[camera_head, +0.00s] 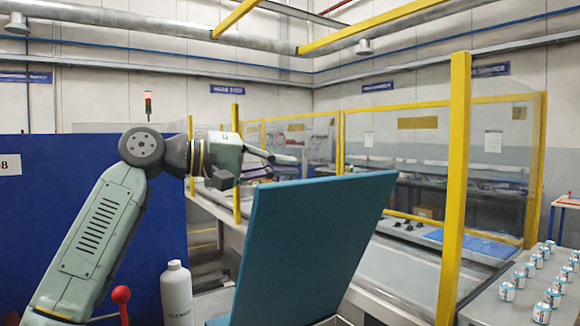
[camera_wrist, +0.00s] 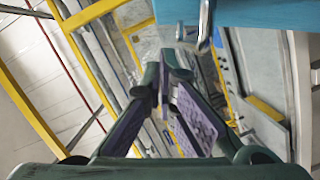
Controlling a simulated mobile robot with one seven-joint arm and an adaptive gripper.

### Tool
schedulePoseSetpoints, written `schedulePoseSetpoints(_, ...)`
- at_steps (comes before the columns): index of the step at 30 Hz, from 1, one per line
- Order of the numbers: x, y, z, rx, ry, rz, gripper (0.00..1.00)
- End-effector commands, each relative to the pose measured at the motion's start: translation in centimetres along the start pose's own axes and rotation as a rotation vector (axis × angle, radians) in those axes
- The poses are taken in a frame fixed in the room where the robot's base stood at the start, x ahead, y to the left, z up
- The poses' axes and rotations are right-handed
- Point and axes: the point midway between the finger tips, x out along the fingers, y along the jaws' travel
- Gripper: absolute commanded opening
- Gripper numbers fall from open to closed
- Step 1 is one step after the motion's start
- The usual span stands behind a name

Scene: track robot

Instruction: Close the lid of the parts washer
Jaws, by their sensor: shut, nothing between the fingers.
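The parts washer's lid (camera_head: 310,245) is a flat teal panel in the lower middle of the head view. It stands raised, leaning back to the right. Most of the washer's body is below the frame. My gripper (camera_head: 284,162) is just above the lid's top edge at its left part in the head view, pointing right. Whether it touches the lid cannot be told. In the wrist view my gripper's fingers (camera_wrist: 166,75) come together with nothing between them, and a teal panel, seemingly the lid (camera_wrist: 240,10), shows at the top.
A white bottle (camera_head: 177,295) and a red knob (camera_head: 121,295) are left of the lid. A blue panel (camera_head: 60,220) stands behind my arm. Yellow-framed clear guards (camera_head: 455,190) and a bench with several small cans (camera_head: 507,291) are to the right.

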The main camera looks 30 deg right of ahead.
Motion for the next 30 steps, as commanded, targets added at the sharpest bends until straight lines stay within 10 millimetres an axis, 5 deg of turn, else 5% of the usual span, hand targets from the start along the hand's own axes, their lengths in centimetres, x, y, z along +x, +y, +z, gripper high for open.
schedulePoseSetpoints(9,0.3,0.0,3.0,0.000,0.004,0.000,0.00)
schedulePoseSetpoints(23,0.5,-0.1,3.6,0.002,0.004,0.000,0.00)
schedulePoseSetpoints(30,1.5,-0.8,7.7,0.087,0.001,-0.021,0.00)
